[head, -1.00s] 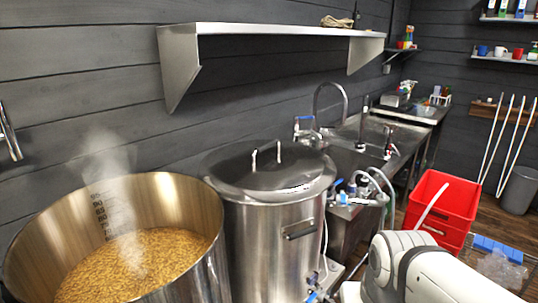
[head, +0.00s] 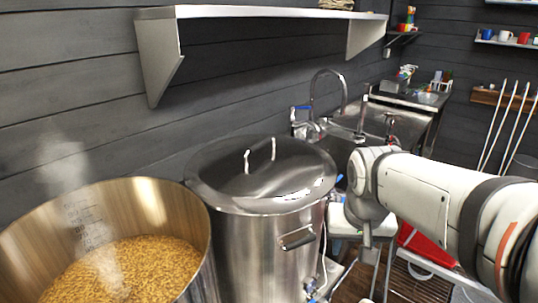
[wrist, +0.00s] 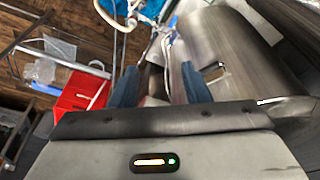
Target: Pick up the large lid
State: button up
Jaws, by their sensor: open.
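The large lid (head: 225,178) is a round, dark, shiny steel disc with an upright bar handle (head: 260,153) on top. In the head view it lies on a steel kettle (head: 265,250) near the middle. My gripper (wrist: 160,72) shows in the wrist view with two blue fingers spread apart and nothing held between them. The kettle's side and side handle (wrist: 213,73) are just right of the fingers there. In the head view my arm comes in from the right, with its wrist to the right of the kettle, apart from the lid. The gripper's fingers are not clear there.
An open pot of steaming grain (head: 130,268) stands left of the kettle. A metal shelf (head: 260,12) hangs on the wall above. A sink with a tap (head: 328,90) is behind. A red crate (wrist: 82,94) is on the floor to the right, partly hidden by my arm.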

jog(key=w+a+r+m+p, duration=0.1)
jog(key=w+a+r, duration=0.1)
jog(key=w+r, duration=0.35)
jog(key=w+a+r+p, duration=0.2)
jog(key=w+a, duration=0.1)
jog(key=w, duration=0.6)
jog(key=m+h+p, duration=0.2)
jog(key=m+p, duration=0.2)
jog(key=p, duration=0.1)
send_near(262, 148)
jog(key=shift+t, duration=0.4)
jog(key=s, duration=0.6)
jog(key=shift+s+d+r, duration=0.25)
jog(key=shift+d+r, duration=0.15)
jog(key=shift+w+a+f+m, duration=0.1)
jog(key=shift+w+f+m, duration=0.05)
jog(key=shift+f+m, duration=0.15)
jog(key=shift+d+p+x, duration=0.1)
jog(key=shift+p+x, duration=0.55)
jog(key=shift+x, duration=1.15)
jog(key=shift+d+p+x, duration=0.15)
jog(key=shift+p+x, duration=0.45)
jog(key=shift+x, duration=1.2)
jog(key=shift+w, duration=0.25)
jog(key=shift+c, duration=0.4)
grip_shut()
jog(key=shift+r, duration=0.2)
